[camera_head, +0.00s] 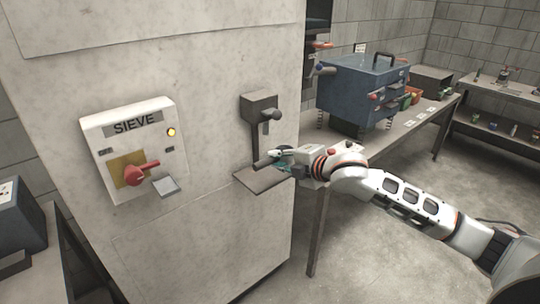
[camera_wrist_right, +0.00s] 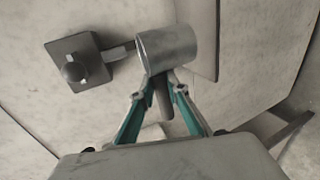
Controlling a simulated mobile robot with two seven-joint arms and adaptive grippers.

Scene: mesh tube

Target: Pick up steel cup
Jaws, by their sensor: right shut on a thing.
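The steel cup (camera_wrist_right: 167,48) is a grey metal cylinder with a short handle, clear in the right wrist view. My right gripper (camera_wrist_right: 160,92) is shut on the cup's handle, one teal finger on each side of it. In the head view my right gripper (camera_head: 278,157) is at the small grey shelf (camera_head: 262,182) on the pale column. The cup is small and dark there, partly hidden by the fingers. I cannot tell whether it touches the shelf. My left gripper is not in view.
A grey bracket with a knob (camera_head: 260,112) sticks out of the column just above the shelf. A SIEVE panel (camera_head: 135,148) with a red switch is to the left. A blue machine (camera_head: 362,90) stands on a bench (camera_head: 428,118) behind my right arm.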

